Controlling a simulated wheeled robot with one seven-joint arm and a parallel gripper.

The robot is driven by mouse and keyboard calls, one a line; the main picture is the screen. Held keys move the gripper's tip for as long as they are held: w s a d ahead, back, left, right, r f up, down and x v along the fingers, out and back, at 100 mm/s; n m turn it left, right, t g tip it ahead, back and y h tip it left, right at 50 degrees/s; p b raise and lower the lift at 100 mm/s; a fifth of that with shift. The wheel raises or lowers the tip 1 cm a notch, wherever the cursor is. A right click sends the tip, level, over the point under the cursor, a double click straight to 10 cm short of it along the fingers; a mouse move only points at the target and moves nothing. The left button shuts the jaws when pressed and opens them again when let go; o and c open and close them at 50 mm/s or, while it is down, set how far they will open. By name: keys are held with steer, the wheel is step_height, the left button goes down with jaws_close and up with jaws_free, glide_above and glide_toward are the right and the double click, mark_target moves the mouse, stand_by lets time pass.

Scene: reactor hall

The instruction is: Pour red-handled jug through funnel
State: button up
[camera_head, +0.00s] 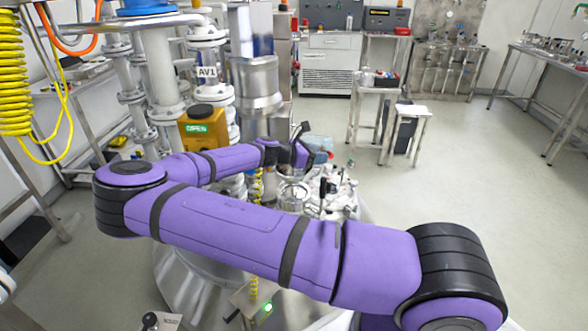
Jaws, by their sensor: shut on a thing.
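My gripper (301,137) is at the far end of my purple arm, above the cluttered top of the reactor vessel. It is shut on what looks like the red-handled jug (319,143), a pale bluish vessel with a bit of red low on its right side. The jug is small in view and partly hidden by the fingers; its tilt and contents cannot be told. Below it, clear round glassware (293,194) shows on the vessel top. I cannot tell whether this is the funnel.
A yellow coiled hose (12,75) hangs at far left. Small tables (407,110) stand behind. The floor at right (480,190) is clear.

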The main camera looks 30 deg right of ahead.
steer(key=shift+a+f+h+p, duration=0.25)
steer(key=shift+a+h+p, duration=0.05)
steer(key=shift+a+h, duration=0.1)
steer(key=shift+w+a+f+h, duration=0.15)
steer(key=shift+a+h, duration=0.1)
steer(key=shift+h, duration=0.15)
steer(key=shift+a+r+g+h+p, duration=0.2)
steer(key=shift+a+g+h+p, duration=0.15)
steer(key=shift+h+p, duration=0.5)
stand_by(0.9)
steer(key=shift+a+r+h+p, duration=0.25)
steer(key=shift+r+h+p, duration=0.15)
steer(key=shift+r+h, duration=0.45)
stand_by(0.6)
steer(key=shift+r, duration=0.1)
